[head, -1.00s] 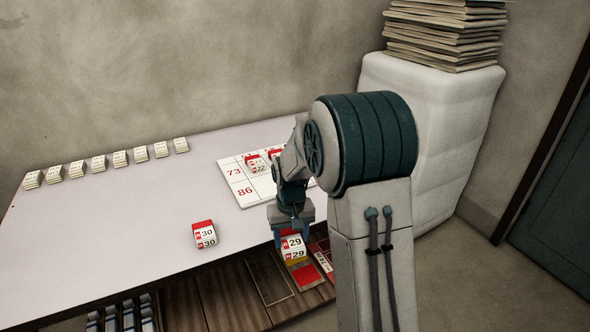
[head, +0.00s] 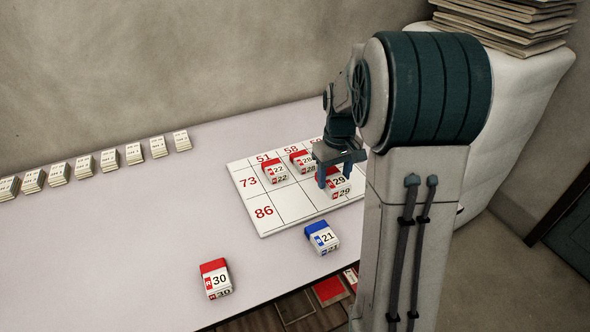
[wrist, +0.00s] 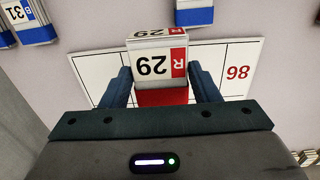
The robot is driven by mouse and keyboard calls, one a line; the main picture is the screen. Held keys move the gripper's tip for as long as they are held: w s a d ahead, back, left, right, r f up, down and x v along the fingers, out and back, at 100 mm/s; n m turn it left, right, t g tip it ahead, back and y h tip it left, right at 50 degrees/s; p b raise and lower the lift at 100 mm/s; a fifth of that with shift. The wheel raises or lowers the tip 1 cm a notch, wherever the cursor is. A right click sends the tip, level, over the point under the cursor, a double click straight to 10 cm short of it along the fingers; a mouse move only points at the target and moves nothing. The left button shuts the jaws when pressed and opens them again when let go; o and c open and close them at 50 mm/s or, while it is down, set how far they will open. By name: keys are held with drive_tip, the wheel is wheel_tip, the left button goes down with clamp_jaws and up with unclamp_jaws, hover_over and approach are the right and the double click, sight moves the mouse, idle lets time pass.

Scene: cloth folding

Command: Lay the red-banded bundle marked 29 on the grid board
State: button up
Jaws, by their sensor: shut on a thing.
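The red-banded bundle marked 29 (head: 338,183) is white with a red end and hangs or rests over the right part of the grid board (head: 284,205). My gripper (head: 337,172) is shut on it. In the wrist view the bundle (wrist: 155,62) sits between the two blue fingers of my gripper (wrist: 162,84), over the white board (wrist: 237,93) with its 86 upside down. I cannot tell whether its underside touches the board. Red bundles 22 (head: 274,171) and 28 (head: 302,161) lie on the board to its left. My arm hides the board's right end.
Blue bundle 21 (head: 322,238) lies just in front of the board, and red bundle 30 (head: 215,279) lies further left. A blue bundle marked 31 (wrist: 34,22) shows in the wrist view. Several white bundles (head: 83,168) line the back edge. The table's left middle is clear.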

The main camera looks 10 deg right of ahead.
drive_tip(key=w+a+f, duration=0.2)
drive_tip(key=a, duration=0.1)
drive_tip(key=w+a+f, duration=0.2)
drive_tip(key=a, duration=0.1)
drive_tip(key=w+a+f, duration=0.2)
drive_tip(key=a, duration=0.1)
drive_tip(key=shift+w+a+f, duration=0.1)
drive_tip(key=shift+w+f, duration=0.2)
drive_tip(key=shift+f, duration=2.1)
drive_tip(key=shift+f, duration=0.15)
drive_tip(key=o, duration=1)
